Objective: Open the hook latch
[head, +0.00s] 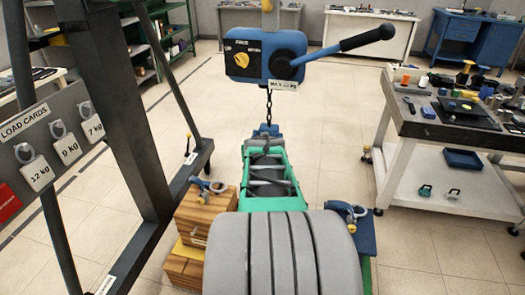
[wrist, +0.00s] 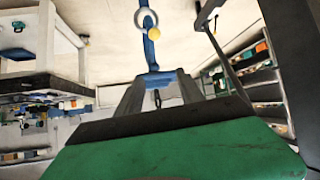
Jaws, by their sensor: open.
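The blue hook block (head: 266,131) hangs on a dark chain below the blue hoist (head: 266,56). In the wrist view, which looks upside down, the blue hook (wrist: 150,50) shows with a grey ring (wrist: 146,18) and a yellow ball-like knob (wrist: 153,34) near its end. I cannot tell whether the latch is open or shut. My gripper (wrist: 160,78) is open, its grey fingers either side of the hook block in the wrist view. Contact cannot be told. In the head view my green gripper (head: 266,146) points at the hook block and hides the hook's lower part.
Wooden blocks (head: 207,215) stand at left, with a blue shackle (head: 208,186) on top. Another blue shackle (head: 348,211) lies at right. A dark steel frame with load cards (head: 40,174) stands left. A tool cart (head: 452,128) stands right.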

